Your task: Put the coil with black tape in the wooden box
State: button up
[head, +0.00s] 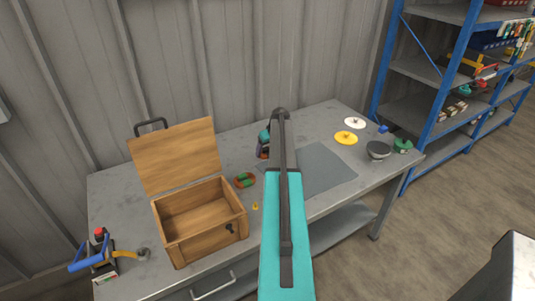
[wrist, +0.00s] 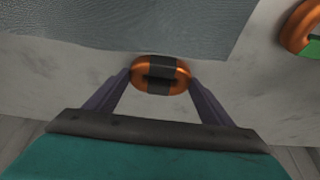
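The coil with black tape (wrist: 160,75) is an orange ring with a dark band across it, at the upper middle of the wrist view, by the grey mat's edge. My gripper (wrist: 161,78) has one finger at each side of it, very close to its edges; I cannot tell whether they press on it. My arm hides this coil in the head view. The wooden box (head: 204,222) stands on the bench left of my arm, lid raised, and looks empty inside.
A coil with green tape (head: 244,180) lies between the box and my arm; it also shows in the wrist view (wrist: 302,28). A tiny yellow piece (head: 255,206) lies near the box. A grey mat (head: 325,172), yellow disc (head: 346,138) and white disc (head: 355,123) are to the right.

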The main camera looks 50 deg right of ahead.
jog(key=c, duration=0.9)
jog(key=shift+r, duration=0.15)
jog(key=shift+r+b, duration=0.6)
jog(key=shift+r, duration=0.6)
jog(key=s+a+b, duration=0.1)
jog(key=s+a, duration=0.2)
jog(key=a, duration=0.1)
jog(key=s+a+r+b, duration=0.1)
jog(key=s+a, duration=0.3)
jog(key=s+a+r+b, duration=0.1)
jog(key=s+a, duration=0.2)
jog(key=a, duration=0.1)
jog(key=shift+s+r+b, duration=0.15)
jog(key=shift+s+b, duration=0.15)
